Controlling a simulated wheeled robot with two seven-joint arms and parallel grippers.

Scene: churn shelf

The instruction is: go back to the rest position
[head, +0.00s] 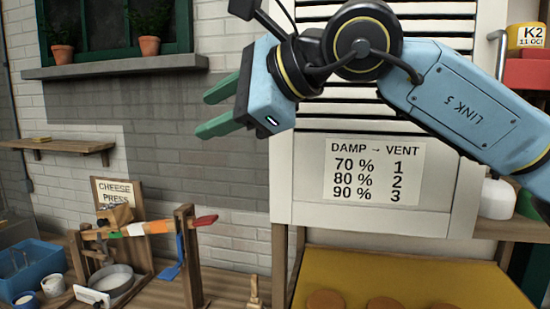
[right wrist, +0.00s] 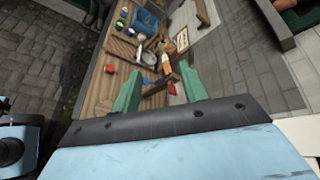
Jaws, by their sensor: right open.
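My right gripper (head: 215,108) is raised high in front of the wall in the head view, its two green fingers pointing left. The fingers are apart with nothing between them. In the right wrist view the same green fingers (right wrist: 160,90) stand apart, with the bench far beyond them. The right arm comes in from the right of the head view, across the front of the slatted vent cabinet. My left gripper shows in neither view.
A wooden cheese press (head: 188,250) stands on the bench at lower left, beside a blue crate (head: 28,268). The vent cabinet carries a number sign (head: 374,172). A yellow tray (head: 410,270) lies at lower right. A window sill (head: 115,66) with two potted plants is at upper left.

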